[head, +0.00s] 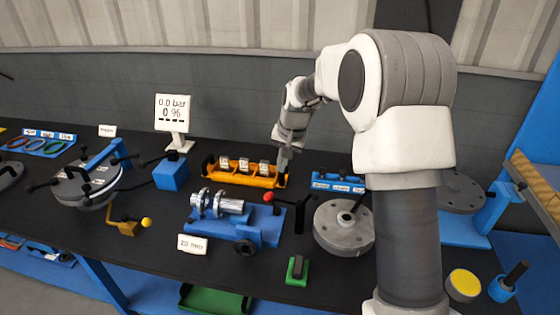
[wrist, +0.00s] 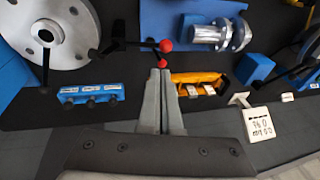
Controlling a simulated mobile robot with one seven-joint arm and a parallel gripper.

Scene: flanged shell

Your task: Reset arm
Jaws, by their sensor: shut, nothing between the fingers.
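My gripper (head: 284,158) hangs above the table beside the right end of the orange tray (head: 240,179) in the head view. In the wrist view my gripper (wrist: 162,75) has its two grey fingers pressed together, with nothing between them. The orange tray also shows in the wrist view (wrist: 212,78), just right of the fingers. It holds several small labelled blocks. A red ball knob (wrist: 166,46) appears just beyond the fingertips in the wrist view and also in the head view (head: 268,196). My arm is bent, with its upper part at the right of the head view.
A grey flanged disc (head: 343,238) lies right of a blue fixture holding a metal shaft (head: 228,206). A larger flanged shell (head: 85,183) stands at left. A display (head: 173,113) reads 0.0 bar, 0 %. A green block (head: 297,270) sits near the front edge.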

